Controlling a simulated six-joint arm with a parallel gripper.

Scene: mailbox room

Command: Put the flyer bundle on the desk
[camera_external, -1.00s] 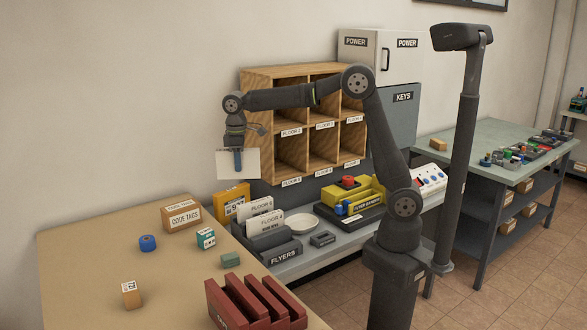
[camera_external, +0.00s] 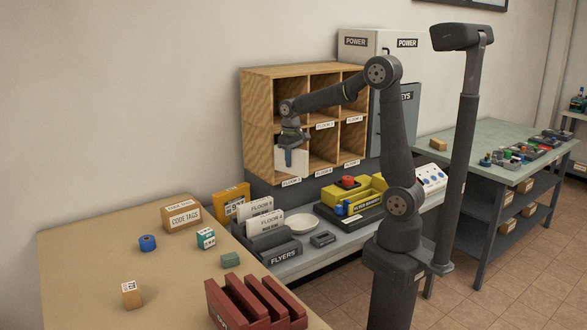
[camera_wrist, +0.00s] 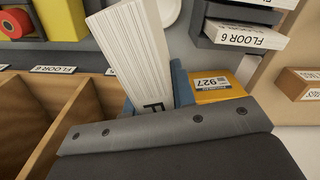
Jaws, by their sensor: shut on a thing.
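The flyer bundle (camera_external: 300,165) is a white stack of paper. My gripper (camera_external: 289,157), with blue fingers, is shut on it and holds it upright in front of the lower left pigeonhole of the wooden shelf (camera_external: 250,120). I cannot tell whether the bundle is partly inside. In the wrist view the white bundle (camera_wrist: 130,45) stands out between the blue fingers (camera_wrist: 155,95), and part of it is hidden by my wrist. A tan desk (camera_external: 90,265) is at the left.
On the tan desk are a code tags box (camera_external: 182,217), a blue roll (camera_external: 147,243), small boxes and a red slotted rack (camera_external: 255,305). Its left part is mostly clear. A flyers tray (camera_external: 283,252), a white bowl (camera_external: 298,223) and a yellow machine (camera_external: 350,198) stand on the grey counter.

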